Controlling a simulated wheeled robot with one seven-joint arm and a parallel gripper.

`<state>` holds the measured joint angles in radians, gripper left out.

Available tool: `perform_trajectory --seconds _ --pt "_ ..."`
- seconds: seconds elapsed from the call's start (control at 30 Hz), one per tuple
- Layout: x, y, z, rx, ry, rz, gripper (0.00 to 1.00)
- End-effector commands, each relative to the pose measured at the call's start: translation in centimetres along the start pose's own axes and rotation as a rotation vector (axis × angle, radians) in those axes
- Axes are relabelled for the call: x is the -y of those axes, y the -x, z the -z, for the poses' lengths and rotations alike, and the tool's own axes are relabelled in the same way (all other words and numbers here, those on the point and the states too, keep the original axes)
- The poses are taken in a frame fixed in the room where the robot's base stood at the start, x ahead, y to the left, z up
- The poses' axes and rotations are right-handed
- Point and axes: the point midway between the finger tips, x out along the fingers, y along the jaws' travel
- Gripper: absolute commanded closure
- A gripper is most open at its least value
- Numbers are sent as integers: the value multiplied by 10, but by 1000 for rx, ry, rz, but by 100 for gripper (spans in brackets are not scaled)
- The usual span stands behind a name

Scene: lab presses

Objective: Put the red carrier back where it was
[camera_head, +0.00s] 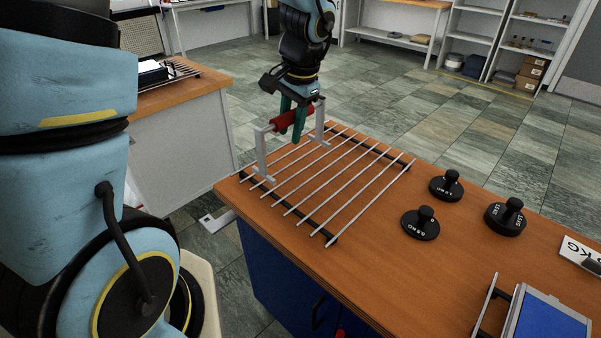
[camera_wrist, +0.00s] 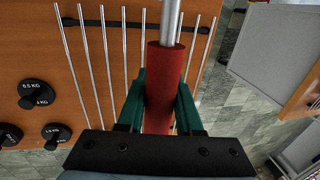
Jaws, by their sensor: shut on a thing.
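The red carrier (camera_head: 292,117) has a red grip on a metal bar with a grey upright leg at each end. Its red grip also shows in the wrist view (camera_wrist: 163,85). My gripper (camera_head: 292,122) is shut on the red grip, with a green finger on each side of it. The carrier is at the far left end of the rack of metal rods (camera_head: 318,208), which lies on the wooden table. Its near foot is at the rack's left edge. I cannot tell whether the feet touch the rods or hang just above them.
Several black weights stand right of the rack, among them one nearest it (camera_head: 421,224) and one at the back (camera_head: 446,186). A blue-topped device (camera_head: 545,322) is at the front right. Another bench (camera_head: 180,95) stands across a floor gap on the left.

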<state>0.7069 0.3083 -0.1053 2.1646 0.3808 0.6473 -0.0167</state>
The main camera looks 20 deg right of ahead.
Motion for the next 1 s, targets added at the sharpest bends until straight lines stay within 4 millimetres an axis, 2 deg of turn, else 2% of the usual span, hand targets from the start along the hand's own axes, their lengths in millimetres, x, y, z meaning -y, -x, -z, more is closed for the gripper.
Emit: perform_trajectory --seconds 0.2,0.47,0.7,1.0 --pt "-8 -33 -1 5 -4 -2 100" --pt "-12 -57 0 2 -2 0 100" --pt "-19 -87 -1 3 -2 -1 100" --pt "-19 -94 0 -1 0 0 100"
